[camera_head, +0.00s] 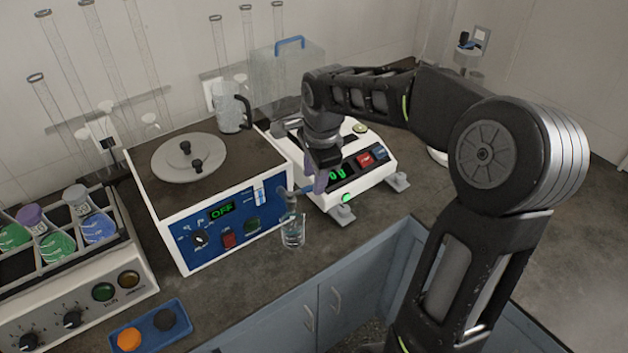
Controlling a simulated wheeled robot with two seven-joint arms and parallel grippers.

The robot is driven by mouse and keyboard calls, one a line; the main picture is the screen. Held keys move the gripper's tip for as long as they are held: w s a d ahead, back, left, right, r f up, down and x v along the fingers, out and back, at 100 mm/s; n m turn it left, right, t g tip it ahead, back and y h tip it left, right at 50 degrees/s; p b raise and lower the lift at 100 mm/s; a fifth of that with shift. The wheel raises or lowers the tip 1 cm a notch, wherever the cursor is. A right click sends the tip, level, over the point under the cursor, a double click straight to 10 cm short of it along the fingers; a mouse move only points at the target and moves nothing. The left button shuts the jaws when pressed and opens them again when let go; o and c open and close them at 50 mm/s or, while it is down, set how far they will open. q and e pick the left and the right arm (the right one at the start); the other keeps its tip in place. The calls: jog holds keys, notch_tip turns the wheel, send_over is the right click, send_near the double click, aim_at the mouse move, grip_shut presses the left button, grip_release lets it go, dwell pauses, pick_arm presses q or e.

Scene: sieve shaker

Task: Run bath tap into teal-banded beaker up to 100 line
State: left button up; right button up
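The white and blue water bath (222,220) stands at centre left, with a green "OFF" on its display and a round lid on top. Its tap (290,194) sticks out at its right front corner. A small clear beaker (292,236) stands on the bench below the tap. It has a faint bluish tint low down; its band, its lines and its water level are too small to read. My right gripper (320,182) points down just right of the tap, in front of the balance. I cannot tell whether its fingers are apart or touch the tap. My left gripper is out of view.
A white balance (378,163) with a green display stands close behind my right gripper. A clear jug (229,110) stands on the bath. A shaker with flasks (125,255) is at left, and a blue tray (160,328) in front. Bare bench lies right of the beaker.

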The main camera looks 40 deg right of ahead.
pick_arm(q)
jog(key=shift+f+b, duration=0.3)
pick_arm(e)
jog(key=r, duration=0.3)
jog(key=s+r, duration=0.1)
jog(key=r, duration=0.1)
jog(key=shift+s+a+r, duration=0.1)
jog(key=shift+a+r, duration=0.05)
jog(key=shift+r, duration=0.25)
dwell(0.4)
pick_arm(q)
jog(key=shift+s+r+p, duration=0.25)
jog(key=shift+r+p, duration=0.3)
jog(key=shift+p, duration=0.1)
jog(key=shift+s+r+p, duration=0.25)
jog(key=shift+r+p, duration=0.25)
jog(key=shift+p, duration=0.1)
pick_arm(e)
jog(key=shift+a, duration=0.55)
jog(key=shift+f, duration=0.1)
